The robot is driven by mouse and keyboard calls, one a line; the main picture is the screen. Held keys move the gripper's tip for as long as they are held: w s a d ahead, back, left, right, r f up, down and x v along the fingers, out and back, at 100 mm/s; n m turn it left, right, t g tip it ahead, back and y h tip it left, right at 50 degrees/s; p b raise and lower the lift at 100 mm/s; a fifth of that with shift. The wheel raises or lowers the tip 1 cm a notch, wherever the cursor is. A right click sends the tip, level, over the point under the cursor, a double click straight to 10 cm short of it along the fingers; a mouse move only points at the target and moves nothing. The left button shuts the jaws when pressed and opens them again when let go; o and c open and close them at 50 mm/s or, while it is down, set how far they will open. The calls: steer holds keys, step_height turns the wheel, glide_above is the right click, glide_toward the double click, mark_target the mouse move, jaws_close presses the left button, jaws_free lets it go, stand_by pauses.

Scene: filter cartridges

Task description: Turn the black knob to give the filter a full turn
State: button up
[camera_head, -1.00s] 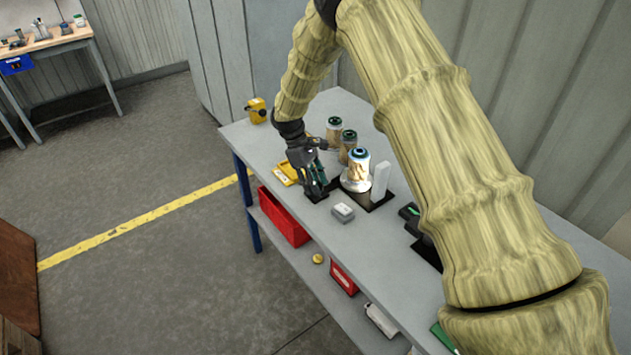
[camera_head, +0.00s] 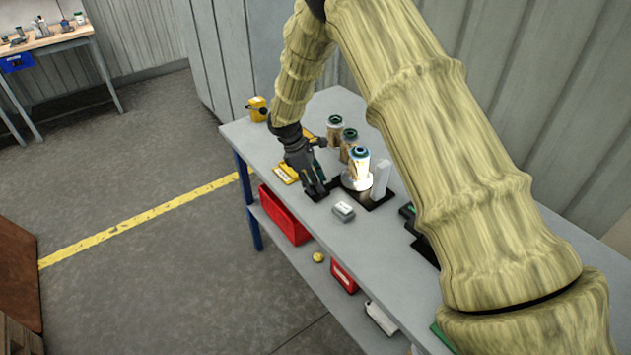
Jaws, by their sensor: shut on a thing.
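My gripper (camera_head: 316,187) points down at the left part of the workbench. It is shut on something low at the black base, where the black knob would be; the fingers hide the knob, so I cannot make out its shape. Just right of the gripper, a filter cartridge (camera_head: 359,170) with a blue-ringed top stands upright on a round light plate. The plate sits on a black base (camera_head: 378,199), beside a white upright block (camera_head: 381,177). The cartridge is apart from my fingers.
Red bins (camera_head: 284,216) are on the lower shelf. The bench front is mostly clear.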

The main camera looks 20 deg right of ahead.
steer(key=shift+d, duration=0.1)
steer(key=o, duration=1)
steer(key=v, duration=1.2)
steer(key=shift+d, duration=0.1)
